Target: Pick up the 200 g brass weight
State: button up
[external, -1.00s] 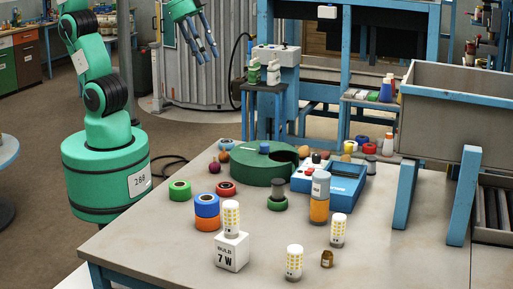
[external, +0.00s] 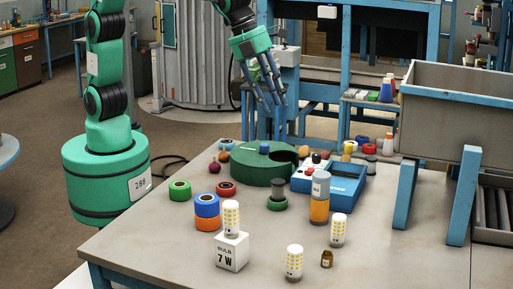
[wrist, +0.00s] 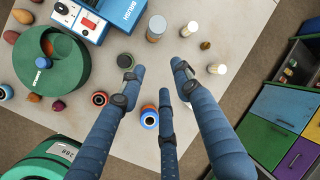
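The brass weight (external: 327,258) is a small, dark gold-brown piece with a pale label, standing upright near the table's front edge in the external view. It also shows in the wrist view as a small brownish spot (wrist: 205,45), up and right of my fingers. My gripper (external: 272,100) has blue fingers on a green hand and hangs high above the back of the table, well away from the weight. In the wrist view my gripper (wrist: 160,80) has its fingers spread apart with nothing between them; it is open and empty.
LED bulbs stand near the weight, one on its left (external: 294,262) and one behind it (external: 338,230). Another bulb stands on a white box (external: 231,252). An orange-filled jar (external: 319,207), tape rolls (external: 206,206), a green drum (external: 250,170) and a blue device (external: 340,187) stand farther back.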

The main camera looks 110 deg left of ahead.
jog(key=w+d+f+m, duration=0.6)
jog(key=w+d+f, duration=0.3)
jog(key=m+b, duration=0.1)
jog(key=m, duration=0.5)
send_near(325, 251)
notch_tip(325, 251, up, 4)
jog(key=shift+s+d+f+y, duration=0.25)
jog(key=shift+s+d+y, duration=0.1)
jog(key=shift+s, duration=0.1)
jog(key=shift+b+x, duration=0.95)
jog(key=shift+x, duration=3.3)
jog(key=shift+s+f, duration=0.1)
jog(key=shift+b+x, duration=0.95)
jog(key=shift+x, duration=1.6)
jog(key=shift+s+d+f, duration=0.1)
jog(key=shift+s, duration=0.05)
jog(key=shift+c, duration=0.5)
